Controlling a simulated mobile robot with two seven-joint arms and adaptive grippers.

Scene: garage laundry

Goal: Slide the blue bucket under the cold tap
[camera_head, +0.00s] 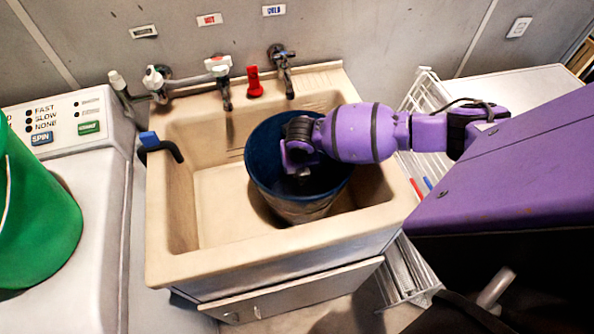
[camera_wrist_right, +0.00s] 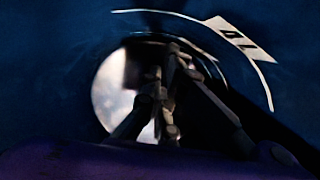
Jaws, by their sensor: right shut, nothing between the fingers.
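The blue bucket (camera_head: 264,160) stands in the right half of the beige sink (camera_head: 170,240). Its dark blue inside fills most of the right wrist view (camera_wrist_right: 50,70). The cold tap (camera_head: 284,72) is on the wall behind the bucket, below the blue label (camera_head: 273,10); its spout is just past the bucket's far rim. My right gripper (camera_head: 301,172) reaches down into the bucket's mouth from the right. Its fingers (camera_wrist_right: 165,115) are shut with nothing between them. Whether they touch the bucket's wall is unclear. My left gripper is not in view.
The hot tap (camera_head: 223,85) is left of the cold tap, with a red object (camera_head: 254,82) between them. A green bucket (camera_head: 35,205) stands on the machine at left. The sink's left half is free.

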